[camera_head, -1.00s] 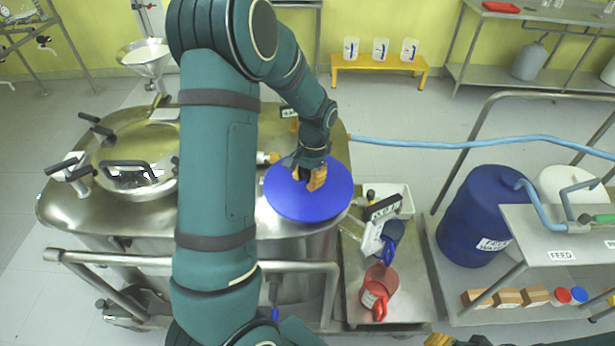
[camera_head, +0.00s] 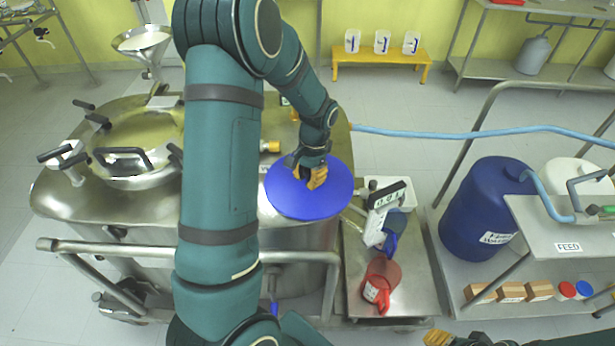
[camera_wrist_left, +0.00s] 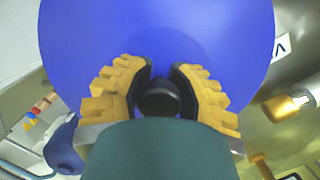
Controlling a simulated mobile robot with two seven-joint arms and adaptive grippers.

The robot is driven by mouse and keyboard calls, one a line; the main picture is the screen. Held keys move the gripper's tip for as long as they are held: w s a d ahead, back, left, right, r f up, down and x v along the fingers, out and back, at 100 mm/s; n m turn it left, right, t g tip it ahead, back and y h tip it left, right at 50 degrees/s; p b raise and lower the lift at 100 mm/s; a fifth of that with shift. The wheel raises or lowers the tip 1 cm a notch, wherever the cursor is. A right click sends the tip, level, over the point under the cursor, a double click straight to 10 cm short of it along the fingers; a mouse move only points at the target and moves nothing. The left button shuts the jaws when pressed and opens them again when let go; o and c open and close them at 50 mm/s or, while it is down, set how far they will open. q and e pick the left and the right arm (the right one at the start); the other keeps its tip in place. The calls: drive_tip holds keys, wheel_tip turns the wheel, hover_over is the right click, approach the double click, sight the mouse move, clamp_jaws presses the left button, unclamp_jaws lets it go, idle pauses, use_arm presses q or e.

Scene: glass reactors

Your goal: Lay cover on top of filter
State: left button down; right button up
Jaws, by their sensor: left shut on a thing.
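The cover is a round blue disc (camera_head: 300,198) at the right end of the steel reactor's top in the head view. It fills much of the left wrist view (camera_wrist_left: 150,30). My left gripper (camera_head: 312,176) is above the disc with its yellow fingers (camera_wrist_left: 160,85) closed around the black knob (camera_wrist_left: 158,98) at the disc's middle. The filter is hidden, apparently beneath the disc, and I cannot tell whether the disc touches it. My right gripper (camera_head: 438,338) shows only in part, as a yellow fingertip at the bottom edge of the head view.
The steel reactor (camera_head: 60,195) has a round hatch (camera_head: 135,140) at left. A steel cart (camera_head: 400,285) to the right carries a red jug (camera_head: 380,280) and a white tray (camera_head: 390,190). A blue drum (camera_head: 485,215) stands further right. A blue hose (camera_head: 450,132) runs behind.

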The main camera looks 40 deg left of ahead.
use_arm(q)
drive_tip(key=shift+f+b, duration=0.3)
drive_tip(key=shift+f, duration=0.2)
drive_tip(key=c, duration=0.7)
unclamp_jaws()
drive_tip(key=shift+o, duration=0.2)
drive_tip(key=r, duration=0.4)
drive_tip(key=w+r, duration=0.1)
drive_tip(key=r, duration=0.3)
drive_tip(key=w+r, duration=0.1)
drive_tip(key=r, duration=0.3)
drive_tip(key=shift+d, duration=0.1)
drive_tip(key=shift+f, duration=0.15)
